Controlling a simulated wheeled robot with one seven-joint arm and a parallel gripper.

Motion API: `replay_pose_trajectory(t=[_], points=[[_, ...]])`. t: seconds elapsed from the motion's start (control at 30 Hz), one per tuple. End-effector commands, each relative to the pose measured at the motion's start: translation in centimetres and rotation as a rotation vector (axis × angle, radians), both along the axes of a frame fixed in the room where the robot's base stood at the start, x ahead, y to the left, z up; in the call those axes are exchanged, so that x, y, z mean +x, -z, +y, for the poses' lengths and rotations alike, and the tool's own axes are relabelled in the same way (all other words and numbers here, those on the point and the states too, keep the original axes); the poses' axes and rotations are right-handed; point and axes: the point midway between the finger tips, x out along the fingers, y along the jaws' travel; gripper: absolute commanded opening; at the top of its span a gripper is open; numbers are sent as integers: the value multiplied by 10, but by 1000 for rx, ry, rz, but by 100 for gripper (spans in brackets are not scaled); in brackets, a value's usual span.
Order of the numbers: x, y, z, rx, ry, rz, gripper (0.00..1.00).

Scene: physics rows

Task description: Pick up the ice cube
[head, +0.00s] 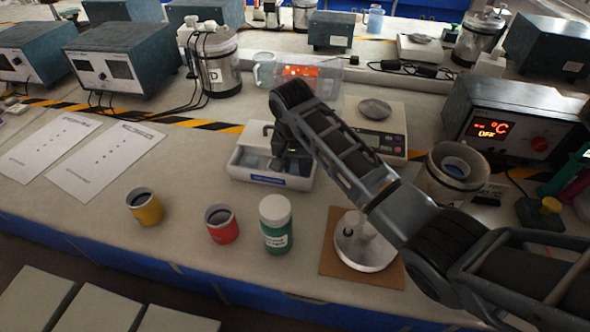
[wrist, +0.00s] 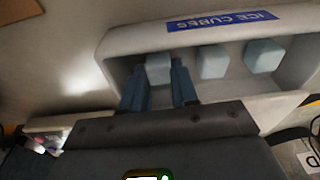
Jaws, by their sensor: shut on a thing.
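Several pale blue ice cubes lie in a white tray (wrist: 120,42) with a blue "ICE CUBES" label; the tray also shows in the head view (head: 240,172). My gripper (wrist: 158,78) reaches down into the tray and is shut on the leftmost ice cube (wrist: 158,66) in the wrist view. A middle cube (wrist: 213,62) and a right cube (wrist: 264,56) lie beside it, apart from my fingers. In the head view my gripper (head: 281,163) is over the tray and largely hides the cubes.
A yellow cup (head: 145,208), a red cup (head: 221,226) and a green jar with a white lid (head: 276,225) stand in front of the tray. A scale (head: 378,130) is behind it to the right. A metal container (head: 450,172) stands farther right.

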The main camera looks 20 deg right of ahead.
Motion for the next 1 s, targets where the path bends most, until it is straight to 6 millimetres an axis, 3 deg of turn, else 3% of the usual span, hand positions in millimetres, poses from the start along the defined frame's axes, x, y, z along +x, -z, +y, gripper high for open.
replay_pose_trajectory(t=[0.33,0.57,0.93,1.0], points=[[1,-7,0,0,-1,-1,7],[2,-41,1,2,-1,-6,7],[-62,-83,-41,2,4,-3,7],[-73,-99,-48,2,3,0,7]])
